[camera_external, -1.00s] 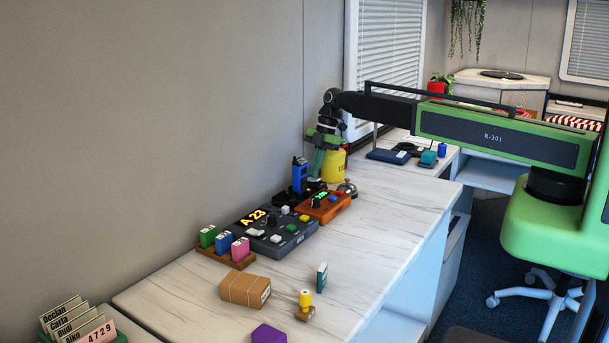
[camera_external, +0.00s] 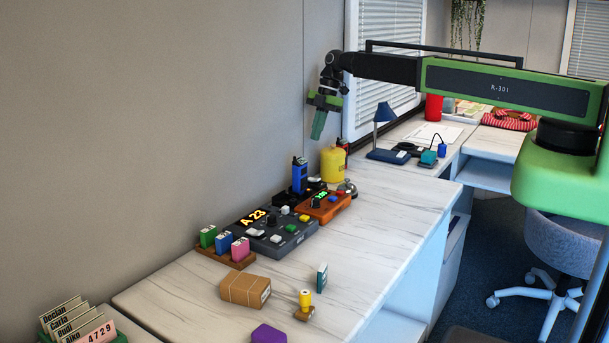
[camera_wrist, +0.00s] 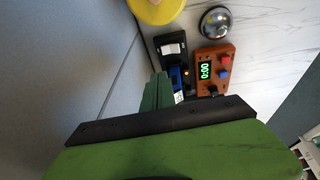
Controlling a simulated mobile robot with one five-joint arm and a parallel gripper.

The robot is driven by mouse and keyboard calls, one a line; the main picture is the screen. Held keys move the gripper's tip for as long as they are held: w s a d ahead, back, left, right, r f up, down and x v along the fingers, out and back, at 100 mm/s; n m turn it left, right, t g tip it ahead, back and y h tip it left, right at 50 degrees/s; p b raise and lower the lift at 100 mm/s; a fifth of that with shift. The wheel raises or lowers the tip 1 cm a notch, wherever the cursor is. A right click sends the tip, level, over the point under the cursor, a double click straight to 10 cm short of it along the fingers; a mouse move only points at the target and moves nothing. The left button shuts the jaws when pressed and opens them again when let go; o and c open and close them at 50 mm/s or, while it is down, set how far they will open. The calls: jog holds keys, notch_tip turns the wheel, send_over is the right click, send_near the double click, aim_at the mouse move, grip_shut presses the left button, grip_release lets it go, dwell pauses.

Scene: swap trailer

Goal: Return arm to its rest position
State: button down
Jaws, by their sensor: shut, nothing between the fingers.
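My gripper (camera_external: 319,124) hangs from the arm near the wall, above the back of the counter (camera_external: 400,218), with its fingers pointing down. The green fingers are shut and empty. They also show in the wrist view (camera_wrist: 157,92), above the counter things. Below the fingers, the blue radio (camera_external: 299,177) stands upright on its black base. In the wrist view, the fingers partly hide the radio (camera_wrist: 178,82). The orange timer (camera_external: 323,206) and the yellow canister (camera_external: 332,165) are near it, clear of my gripper.
A silver bell (camera_external: 348,188) sits by the timer. A dark grey console (camera_external: 274,239), a rack of coloured tags (camera_external: 226,255), a cardboard parcel (camera_external: 245,291) and a yellow-topped stamp (camera_external: 305,304) are nearer. A blue lamp (camera_external: 384,113) stands farther back. The wall (camera_external: 200,120) is close behind my gripper.

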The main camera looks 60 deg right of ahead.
jog(key=shift+w+d+r, duration=0.1)
jog(key=shift+d+r, duration=0.15)
jog(key=shift+r, duration=0.45)
jog(key=s+a+h, duration=0.1)
jog(key=s+a, duration=0.8)
jog(key=a, duration=0.1)
jog(key=s+f+m+g+h, duration=0.1)
jog(key=s+m+h, duration=0.1)
jog(key=s+m, duration=1)
jog(key=shift+s+d+m, duration=0.35)
jog(key=shift+d+m, duration=0.1)
jog(key=shift+m, duration=2.45)
